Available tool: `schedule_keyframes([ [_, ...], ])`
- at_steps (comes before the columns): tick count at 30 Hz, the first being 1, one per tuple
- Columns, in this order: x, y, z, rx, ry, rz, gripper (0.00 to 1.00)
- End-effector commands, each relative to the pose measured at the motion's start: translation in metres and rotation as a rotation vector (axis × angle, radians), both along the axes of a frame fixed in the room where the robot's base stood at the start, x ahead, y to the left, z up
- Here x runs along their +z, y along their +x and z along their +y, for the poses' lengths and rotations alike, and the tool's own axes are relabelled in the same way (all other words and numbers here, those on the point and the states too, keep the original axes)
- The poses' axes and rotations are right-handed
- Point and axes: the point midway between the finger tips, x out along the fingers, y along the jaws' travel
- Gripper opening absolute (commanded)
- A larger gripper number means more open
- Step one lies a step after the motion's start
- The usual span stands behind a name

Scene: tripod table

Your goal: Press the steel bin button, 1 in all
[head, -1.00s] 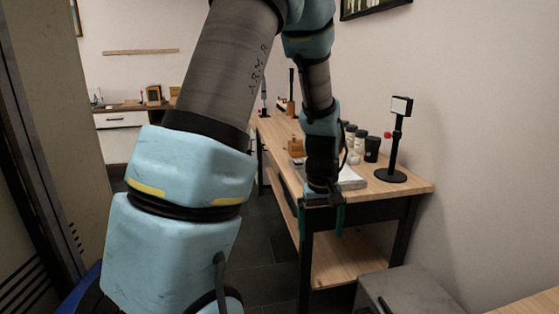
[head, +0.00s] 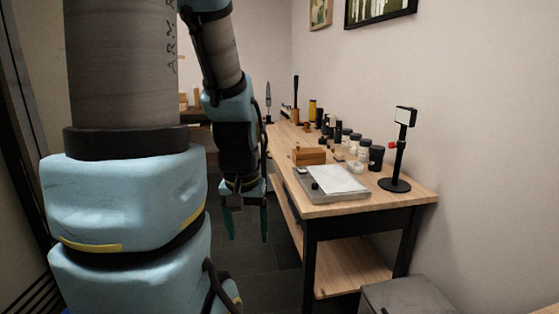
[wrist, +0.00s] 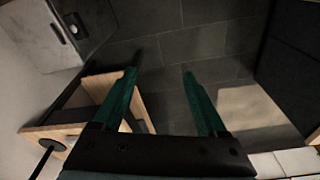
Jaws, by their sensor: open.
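The steel bin (head: 408,297) is a grey box at the bottom right of the head view, beside the near table leg and partly cut off by the frame. In the wrist view a grey box, seemingly the same bin (wrist: 35,40), fills the upper left corner. A small round light spot, perhaps its button (wrist: 74,29), shows on a dark strip there. My gripper (head: 247,238) hangs pointing down left of the table, with its green fingers apart and nothing between them. In the wrist view the open fingers (wrist: 160,78) stand over dark floor, well apart from the bin.
A wooden table (head: 415,200) with black legs and a lower shelf stands right of my gripper. It holds a white pad on a tray (head: 340,180), a wooden box (head: 309,155), several jars and a black stand (head: 397,165). Dark tiled floor (head: 265,270) is clear below my gripper.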

Motion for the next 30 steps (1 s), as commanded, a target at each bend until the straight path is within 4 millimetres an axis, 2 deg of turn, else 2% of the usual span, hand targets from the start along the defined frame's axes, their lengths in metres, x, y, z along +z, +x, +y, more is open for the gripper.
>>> schedule_keyframes([
  [2, 0.0000, 0.0001, -0.0001, 0.000, 0.000, 0.000, 0.65],
  [19, 0.0000, 0.0003, -0.0002, 0.001, 0.000, 0.000, 0.01],
  [30, 0.0000, 0.0003, -0.0002, 0.001, 0.000, 0.000, 0.00],
])
